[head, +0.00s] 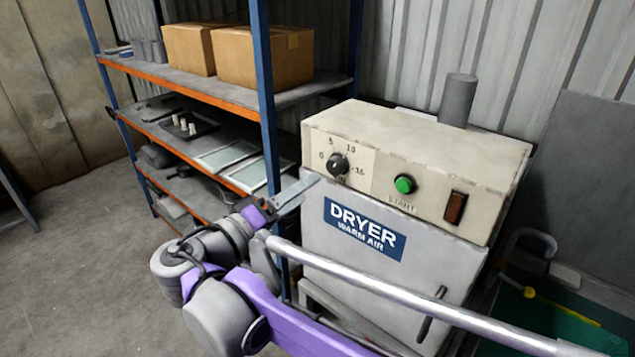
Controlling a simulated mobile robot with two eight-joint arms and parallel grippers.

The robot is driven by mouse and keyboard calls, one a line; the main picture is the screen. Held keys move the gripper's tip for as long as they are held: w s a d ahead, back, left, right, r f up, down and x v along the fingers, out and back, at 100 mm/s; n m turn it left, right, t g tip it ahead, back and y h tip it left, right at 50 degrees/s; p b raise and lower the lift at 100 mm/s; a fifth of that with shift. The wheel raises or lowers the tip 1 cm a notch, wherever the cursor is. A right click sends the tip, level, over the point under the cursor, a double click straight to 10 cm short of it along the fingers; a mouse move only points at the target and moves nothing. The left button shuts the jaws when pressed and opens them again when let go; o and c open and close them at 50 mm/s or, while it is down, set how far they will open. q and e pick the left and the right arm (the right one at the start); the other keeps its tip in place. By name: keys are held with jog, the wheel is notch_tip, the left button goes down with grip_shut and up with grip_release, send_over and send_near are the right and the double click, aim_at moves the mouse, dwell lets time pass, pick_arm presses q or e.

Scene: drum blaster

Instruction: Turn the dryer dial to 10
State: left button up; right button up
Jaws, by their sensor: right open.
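The dryer (410,145) is a beige box with a "DRYER WARM AIR" label on its front. Its black dial (338,164) is at the left of the upper panel, among the marks 0, 5, 10 and 15. I cannot clearly tell which mark its pointer faces. My right gripper (298,194) is open and empty, below and left of the dial in the picture, apart from it. Its grey fingers point up and right toward the panel. My left gripper is not in view.
A green START button (404,184) and a brown rocker switch (455,207) sit right of the dial. A metal bar (400,293) crosses in front of the dryer. A shelf rack (190,83) with cardboard boxes (262,57) stands left. Floor (75,260) is clear at left.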

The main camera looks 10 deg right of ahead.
jog(key=shift+v, duration=1.2)
